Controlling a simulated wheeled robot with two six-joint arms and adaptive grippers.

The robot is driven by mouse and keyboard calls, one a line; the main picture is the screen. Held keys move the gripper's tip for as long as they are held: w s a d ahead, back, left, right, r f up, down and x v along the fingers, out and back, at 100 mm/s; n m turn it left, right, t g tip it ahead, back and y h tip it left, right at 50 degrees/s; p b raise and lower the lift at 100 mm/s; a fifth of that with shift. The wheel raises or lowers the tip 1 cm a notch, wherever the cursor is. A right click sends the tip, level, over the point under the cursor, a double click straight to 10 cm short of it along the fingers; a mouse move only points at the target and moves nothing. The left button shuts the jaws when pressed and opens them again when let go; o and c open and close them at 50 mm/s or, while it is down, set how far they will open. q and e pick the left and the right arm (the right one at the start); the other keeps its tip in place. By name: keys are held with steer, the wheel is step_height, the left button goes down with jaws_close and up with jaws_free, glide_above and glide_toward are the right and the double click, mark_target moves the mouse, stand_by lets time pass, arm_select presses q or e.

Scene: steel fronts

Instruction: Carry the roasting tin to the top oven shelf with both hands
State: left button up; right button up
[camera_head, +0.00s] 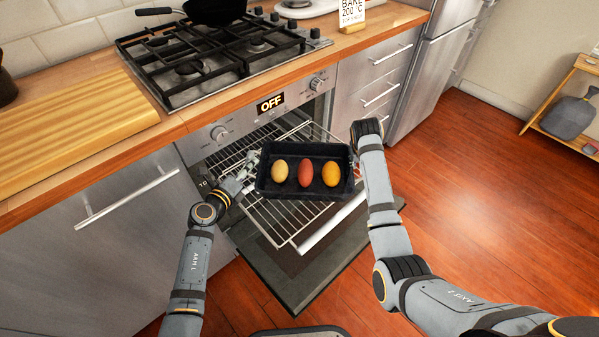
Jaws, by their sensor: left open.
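The dark roasting tin (304,192) holds a yellow, a red and an orange egg-shaped piece. It is level over the pulled-out wire oven shelf (277,228); I cannot tell whether it rests on the wires or is just above them. The oven (215,150) has its door (290,285) folded down. My left gripper (247,165) is open at the tin's left end; whether it touches is unclear. My right arm reaches the tin's right end, and its gripper is hidden behind the wrist.
The oven display (270,103) reads OFF. A gas hob (215,55) with a black pan (214,10) is above. A wooden board (75,125) lies on the counter at left. Drawers (375,75) stand right of the oven. The wooden floor (470,190) at right is clear.

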arm_select(q)
steer(key=o, duration=0.7)
steer(key=v, duration=1.2)
arm_select(e)
steer(key=o, duration=0.8)
